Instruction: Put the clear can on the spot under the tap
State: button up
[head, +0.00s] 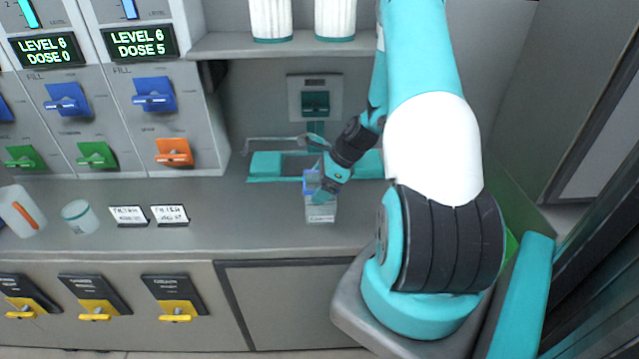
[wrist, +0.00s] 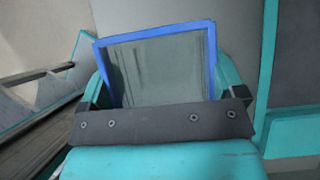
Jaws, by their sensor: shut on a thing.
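The clear can (head: 320,213), a see-through square box with a blue rim, is in my gripper (head: 321,190) in the head view, over or on the grey counter in front of the teal basin; I cannot tell whether it touches the counter. In the wrist view the can (wrist: 156,68) fills the middle, upright, its blue rim facing the camera and its inside looking empty. My gripper (wrist: 160,122) is shut on it. A teal wall fixture (head: 315,103) that may be the tap is behind. The spot under it is partly hidden by my arm.
The teal-edged basin (head: 266,165) lies behind the can. A white cup (head: 80,217), a white container with an orange stripe (head: 20,212) and small label cards (head: 169,215) stand at left. Level dispensers (head: 150,95) line the left wall. White canisters (head: 335,20) stand on a shelf above.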

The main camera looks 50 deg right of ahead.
jog(key=shift+f, duration=0.15)
jog(key=o, duration=1)
jog(key=shift+c, duration=0.2)
